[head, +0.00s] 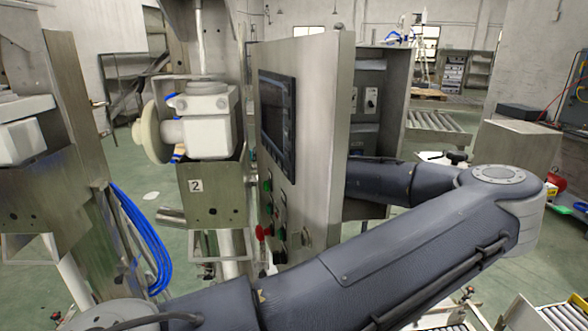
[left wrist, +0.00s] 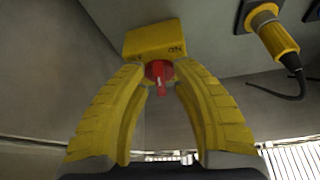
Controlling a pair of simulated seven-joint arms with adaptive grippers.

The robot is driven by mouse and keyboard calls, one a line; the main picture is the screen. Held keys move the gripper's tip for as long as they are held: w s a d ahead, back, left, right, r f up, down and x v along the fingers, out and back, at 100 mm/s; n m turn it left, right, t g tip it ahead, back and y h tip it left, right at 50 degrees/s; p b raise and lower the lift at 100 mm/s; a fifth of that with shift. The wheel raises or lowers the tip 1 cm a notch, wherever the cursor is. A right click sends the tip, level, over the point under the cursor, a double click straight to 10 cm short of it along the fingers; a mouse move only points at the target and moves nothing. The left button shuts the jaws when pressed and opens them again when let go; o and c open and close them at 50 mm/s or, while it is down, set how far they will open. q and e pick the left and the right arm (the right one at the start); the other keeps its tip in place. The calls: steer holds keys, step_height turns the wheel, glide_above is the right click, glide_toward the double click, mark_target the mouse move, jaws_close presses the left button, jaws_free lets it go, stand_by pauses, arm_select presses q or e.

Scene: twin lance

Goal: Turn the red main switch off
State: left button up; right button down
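The red main switch (left wrist: 160,77) is a small red rotary knob on a yellow box (left wrist: 152,38), seen in the left wrist view. Its handle points down in the picture, and small dark lettering that looks like "ON" is on the box beside it. My left gripper (left wrist: 161,84) has yellow fingers, one on each side of the knob. The fingers are apart, with the knob showing between the tips; I cannot tell whether they touch it. In the head view the gripper and the switch are hidden behind the steel cabinet door. My right gripper is in neither view.
The open steel door (head: 318,120) carries a dark screen (head: 277,122) and several buttons. My arm reaches around it towards the cabinet (head: 382,100). A yellow connector (left wrist: 273,34) with a black cable is at upper right in the left wrist view.

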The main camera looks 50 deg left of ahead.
arm_select(q)
jaws_close()
steer(key=shift+s+a+n+t+h, duration=0.15)
steer(key=shift+n+t+h, duration=0.35)
steer(key=shift+n, duration=0.5)
steer(key=shift+o, duration=1.1)
jaws_free()
